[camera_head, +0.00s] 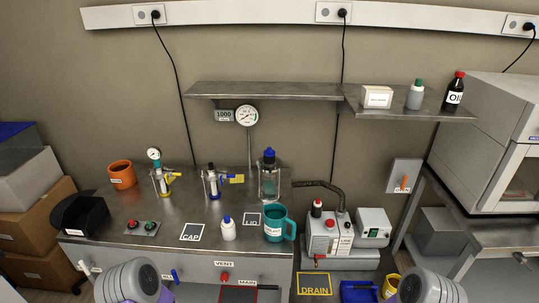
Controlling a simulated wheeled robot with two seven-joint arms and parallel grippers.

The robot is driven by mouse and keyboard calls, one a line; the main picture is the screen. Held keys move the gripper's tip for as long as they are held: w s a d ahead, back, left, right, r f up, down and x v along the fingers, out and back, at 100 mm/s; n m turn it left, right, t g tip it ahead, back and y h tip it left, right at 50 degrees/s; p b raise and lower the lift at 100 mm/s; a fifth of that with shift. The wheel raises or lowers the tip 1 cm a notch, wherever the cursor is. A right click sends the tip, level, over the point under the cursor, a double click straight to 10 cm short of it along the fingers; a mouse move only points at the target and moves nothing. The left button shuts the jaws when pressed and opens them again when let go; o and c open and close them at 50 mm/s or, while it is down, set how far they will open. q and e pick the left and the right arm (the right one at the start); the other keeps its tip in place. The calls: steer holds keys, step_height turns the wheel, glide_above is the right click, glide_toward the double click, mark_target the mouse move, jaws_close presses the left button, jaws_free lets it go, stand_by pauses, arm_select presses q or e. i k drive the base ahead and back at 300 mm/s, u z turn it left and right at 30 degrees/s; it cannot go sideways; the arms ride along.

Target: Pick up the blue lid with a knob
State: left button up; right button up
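A blue lid with a knob (269,155) sits on top of a clear glass jar (269,183). The jar stands upright towards the back of the steel bench (160,210), right of its middle. Whether the lid is fastened cannot be told. Rounded grey links of my two arms show at the bottom left and bottom right edges. Neither of my grippers shows in the head view, and nothing covers the lid.
A teal mug (274,225), a white bottle with a blue cap (228,229) and LID (252,219) and CAP (192,232) markings lie in front of the jar. A gauge (246,116) stands behind. A pump (328,237) with a hose is right. A shelf (270,91) hangs above.

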mark_target(268, 153)
steer(key=u, duration=1.3)
steer(key=i, duration=0.7)
steer(key=z, duration=1.7)
